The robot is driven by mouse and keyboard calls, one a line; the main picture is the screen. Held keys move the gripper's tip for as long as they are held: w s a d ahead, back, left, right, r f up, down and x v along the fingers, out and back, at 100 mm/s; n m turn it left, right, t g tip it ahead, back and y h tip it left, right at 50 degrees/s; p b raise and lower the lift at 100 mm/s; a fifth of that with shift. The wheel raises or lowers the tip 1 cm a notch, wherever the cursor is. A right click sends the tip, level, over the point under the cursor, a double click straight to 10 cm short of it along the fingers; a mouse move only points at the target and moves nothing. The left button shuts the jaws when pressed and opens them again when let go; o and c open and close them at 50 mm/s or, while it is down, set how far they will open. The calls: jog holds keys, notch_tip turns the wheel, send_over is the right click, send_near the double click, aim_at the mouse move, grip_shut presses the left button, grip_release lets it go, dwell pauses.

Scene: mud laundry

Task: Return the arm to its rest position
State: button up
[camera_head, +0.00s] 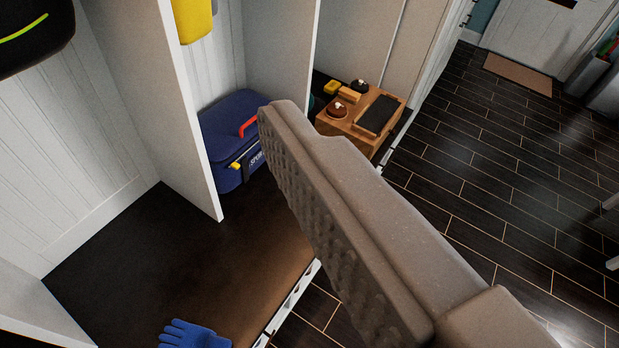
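One long grey-brown finger of my gripper (345,215) fills the middle of the view, reaching from the lower right up to a blunt tip near the centre. Its left face is dimpled and bare, and its upper right side is smooth. I see no second finger clearly, and nothing shows held against this one. The rest of my arm is out of view, so its pose cannot be told.
A blue bag (230,135) stands in the white cubby behind the finger tip. A wooden box (385,145) with brushes sits to its right. A blue glove (192,335) lies at the bottom. Dark tiled floor (500,180) is open at right.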

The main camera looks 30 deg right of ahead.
jog(key=shift+r, duration=0.15)
notch_tip(320, 180, up, 5)
jog(key=p, duration=0.5)
